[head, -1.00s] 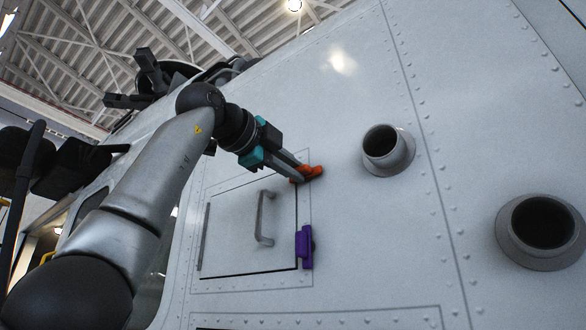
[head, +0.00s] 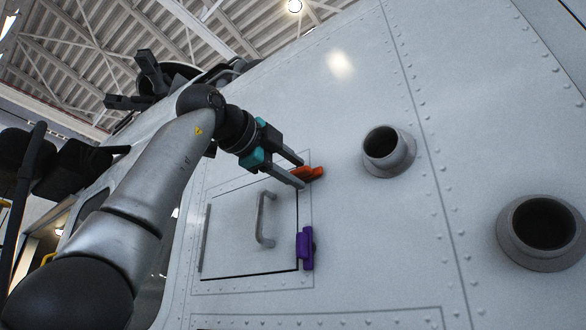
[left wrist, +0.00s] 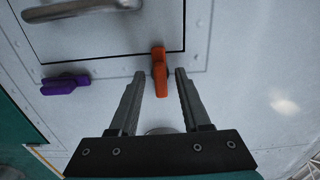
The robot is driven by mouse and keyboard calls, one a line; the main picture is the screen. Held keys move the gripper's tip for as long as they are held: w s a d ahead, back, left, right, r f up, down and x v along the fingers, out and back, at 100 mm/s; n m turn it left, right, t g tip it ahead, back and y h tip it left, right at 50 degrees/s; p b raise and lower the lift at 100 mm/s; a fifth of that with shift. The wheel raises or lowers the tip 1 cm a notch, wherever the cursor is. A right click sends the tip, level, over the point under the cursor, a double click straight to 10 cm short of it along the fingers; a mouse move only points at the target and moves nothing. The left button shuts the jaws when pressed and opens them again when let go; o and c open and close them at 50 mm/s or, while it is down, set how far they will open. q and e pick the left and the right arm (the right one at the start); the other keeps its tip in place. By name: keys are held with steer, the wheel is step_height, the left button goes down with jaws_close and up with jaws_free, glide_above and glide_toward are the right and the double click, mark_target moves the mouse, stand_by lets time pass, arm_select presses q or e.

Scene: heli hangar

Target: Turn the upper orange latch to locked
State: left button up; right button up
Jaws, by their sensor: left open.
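The orange latch (head: 313,173) sits at the upper right corner of the small hatch panel (head: 230,222). In the left wrist view the orange latch (left wrist: 160,70) points across the panel's edge line. My left gripper (head: 303,174) is open, with one finger on each side of the latch. In the left wrist view, gaps show between the latch and both fingers of the left gripper (left wrist: 160,72). A purple latch (head: 305,248) sits lower on the same edge and lies along it; it also shows in the left wrist view (left wrist: 65,84). My right gripper is not in view.
A grey handle (head: 262,220) stands out from the hatch panel. Two round grey pipe openings (head: 402,163) (head: 502,240) project from the riveted white wall to the right. The wall between the latches and the pipes is clear.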

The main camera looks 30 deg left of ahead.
arm_select(q)
steer(key=shift+s, duration=0.5)
steer(key=s+a+b, duration=0.1)
steer(key=s+b, duration=0.2)
steer(key=s, duration=1.1)
steer(key=shift+b, duration=0.35)
steer(key=shift+s+a, duration=0.1)
steer(key=shift+s, duration=0.05)
